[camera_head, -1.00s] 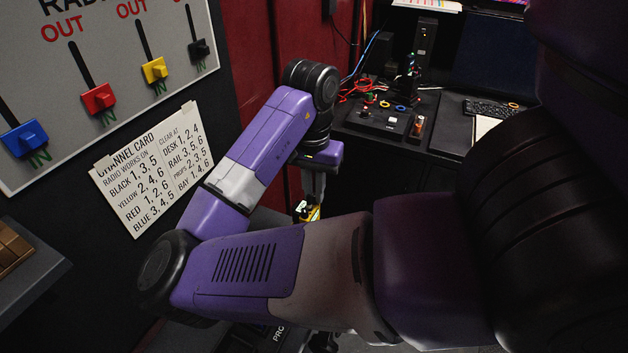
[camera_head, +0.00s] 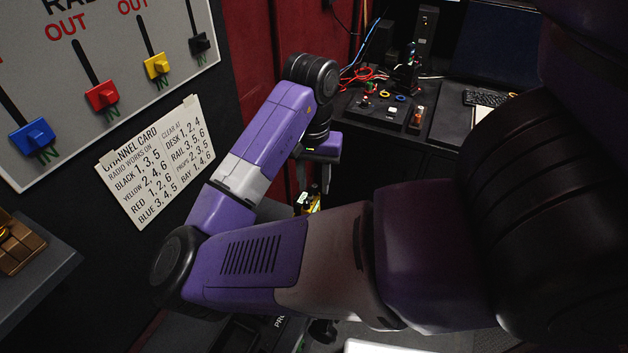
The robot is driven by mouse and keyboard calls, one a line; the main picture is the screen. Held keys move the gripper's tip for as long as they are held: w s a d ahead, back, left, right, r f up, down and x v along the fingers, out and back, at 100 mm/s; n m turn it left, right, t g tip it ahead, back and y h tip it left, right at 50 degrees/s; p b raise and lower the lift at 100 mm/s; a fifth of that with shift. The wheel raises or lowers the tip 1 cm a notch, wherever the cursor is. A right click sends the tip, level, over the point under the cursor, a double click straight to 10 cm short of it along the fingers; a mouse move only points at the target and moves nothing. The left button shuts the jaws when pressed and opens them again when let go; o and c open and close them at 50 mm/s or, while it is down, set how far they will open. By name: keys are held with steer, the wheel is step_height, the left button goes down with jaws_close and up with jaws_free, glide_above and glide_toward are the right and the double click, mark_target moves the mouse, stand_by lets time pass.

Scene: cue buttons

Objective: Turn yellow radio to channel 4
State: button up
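A small yellow item with a lit greenish face (camera_head: 310,204), likely the yellow radio, shows just above my forearm. Only its upper part is visible; its knob and channel cannot be read. My gripper (camera_head: 314,186) points down right at it. The arm hides the lower part, so I cannot tell whether the fingers hold it or are open. The channel card (camera_head: 155,163) on the dark wall lists yellow as working on 2, 4, 6. On the board above it, the yellow slider (camera_head: 156,66) sits near its IN end.
A desk with a control box (camera_head: 385,108), red cables and a keyboard (camera_head: 484,98) stands at the back. A pale edge (camera_head: 385,347) shows at the bottom. My arm fills the centre.

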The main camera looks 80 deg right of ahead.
mark_target(313, 186)
steer(key=shift+r, duration=3.85)
